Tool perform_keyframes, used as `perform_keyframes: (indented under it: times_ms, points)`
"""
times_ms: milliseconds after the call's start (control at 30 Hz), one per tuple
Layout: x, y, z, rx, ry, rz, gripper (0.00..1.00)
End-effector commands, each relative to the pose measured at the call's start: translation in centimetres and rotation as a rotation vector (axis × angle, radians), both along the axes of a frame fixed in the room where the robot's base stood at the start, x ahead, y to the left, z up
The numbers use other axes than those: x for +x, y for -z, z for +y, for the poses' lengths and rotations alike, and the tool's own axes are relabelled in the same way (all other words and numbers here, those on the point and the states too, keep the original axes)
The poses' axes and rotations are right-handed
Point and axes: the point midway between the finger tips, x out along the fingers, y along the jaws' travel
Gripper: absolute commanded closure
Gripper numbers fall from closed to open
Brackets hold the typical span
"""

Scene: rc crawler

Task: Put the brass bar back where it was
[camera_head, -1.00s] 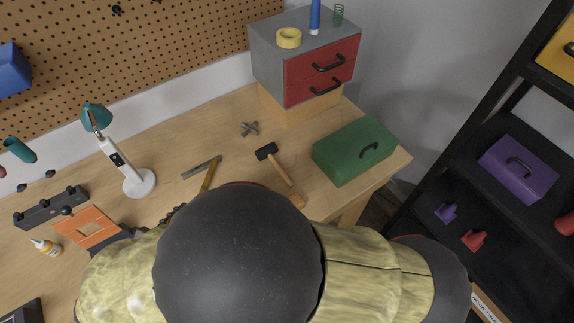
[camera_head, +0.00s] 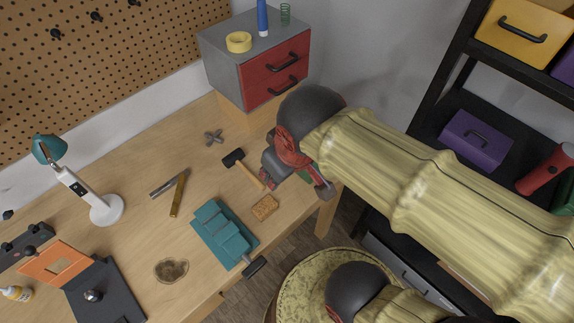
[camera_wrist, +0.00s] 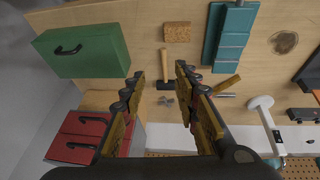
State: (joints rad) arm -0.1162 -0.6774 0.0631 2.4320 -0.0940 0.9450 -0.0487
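The brass bar (camera_head: 178,194) lies flat on the wooden workbench, beside a grey metal strip (camera_head: 166,184), left of the hammer. In the wrist view the brass bar (camera_wrist: 227,84) shows right of the fingers, with the grey strip close by. My gripper (camera_head: 268,180) is over the bench's right part, right of the hammer and well away from the bar. In the wrist view my gripper (camera_wrist: 159,70) has its fingers spread with nothing held between them. No marked place for the bar is clearly recognisable.
A hammer (camera_head: 249,173), tan block (camera_head: 265,207) and teal vise (camera_head: 222,232) are near my gripper. A drawer cabinet (camera_head: 220,73) stands behind. The green toolbox (camera_wrist: 82,48) is mostly hidden by my arm in the head view.

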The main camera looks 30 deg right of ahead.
Motion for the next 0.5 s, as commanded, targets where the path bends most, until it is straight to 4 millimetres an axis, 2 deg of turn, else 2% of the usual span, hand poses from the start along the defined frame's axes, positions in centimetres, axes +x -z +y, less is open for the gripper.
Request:
perform_keyframes:
  times_ms: [100, 200, 500]
  points:
    - [-0.71, -0.93, -0.9, 0.078, 0.12, -0.071, 0.69]
    - [-0.91, -1.36, -1.12, 0.111, 0.167, -0.102, 0.69]
    - [-0.97, -1.43, -1.17, 0.121, 0.18, -0.109, 0.69]
